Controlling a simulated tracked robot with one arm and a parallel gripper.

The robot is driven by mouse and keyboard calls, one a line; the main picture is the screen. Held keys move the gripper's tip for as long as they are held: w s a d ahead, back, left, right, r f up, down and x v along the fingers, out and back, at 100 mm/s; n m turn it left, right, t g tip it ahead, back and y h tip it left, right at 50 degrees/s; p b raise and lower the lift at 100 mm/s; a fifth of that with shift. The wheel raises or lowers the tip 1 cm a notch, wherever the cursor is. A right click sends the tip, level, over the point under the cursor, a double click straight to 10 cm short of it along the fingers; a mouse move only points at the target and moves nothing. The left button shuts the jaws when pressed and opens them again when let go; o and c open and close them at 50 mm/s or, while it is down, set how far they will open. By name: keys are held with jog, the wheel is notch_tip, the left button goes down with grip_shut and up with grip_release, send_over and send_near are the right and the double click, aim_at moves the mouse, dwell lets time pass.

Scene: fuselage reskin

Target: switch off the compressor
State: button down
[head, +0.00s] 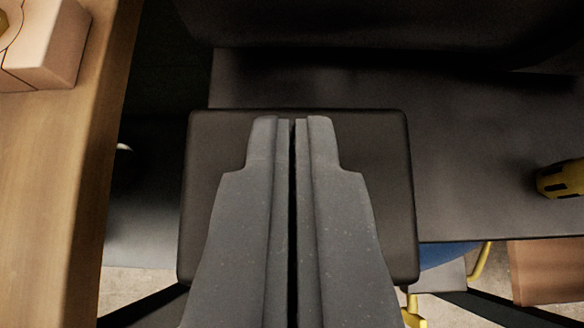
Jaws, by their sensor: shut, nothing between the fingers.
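My gripper (293,122) is in the middle of the head view, with its two grey fingers together and only a thin dark line between them. Behind the fingers is a dark, flat box or panel with rounded corners (385,165). The fingers cover its middle, and I cannot tell whether they touch it. A large dark rounded body (400,25) spans the top of the view. I cannot tell for sure which of these dark parts belongs to the compressor. No switch can be made out.
A wooden surface (70,170) runs along the left, with a pale pinkish block (50,45) on it. A dark flat surface (480,130) lies to the right, with a yellow and black object (562,179) at its edge. A brown box (548,270) is at the lower right.

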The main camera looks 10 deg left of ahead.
notch_tip(320, 180, down, 2)
jog(key=shift+w+f, duration=0.1)
jog(key=shift+f, duration=0.05)
dwell(0.4)
jog(key=shift+f, duration=0.1)
jog(key=shift+w+p, duration=0.2)
jog(key=shift+p, duration=0.1)
jog(key=shift+w+a+r+p, duration=0.1)
jog(key=shift+w+r+p, duration=0.3)
jog(key=shift+w, duration=0.2)
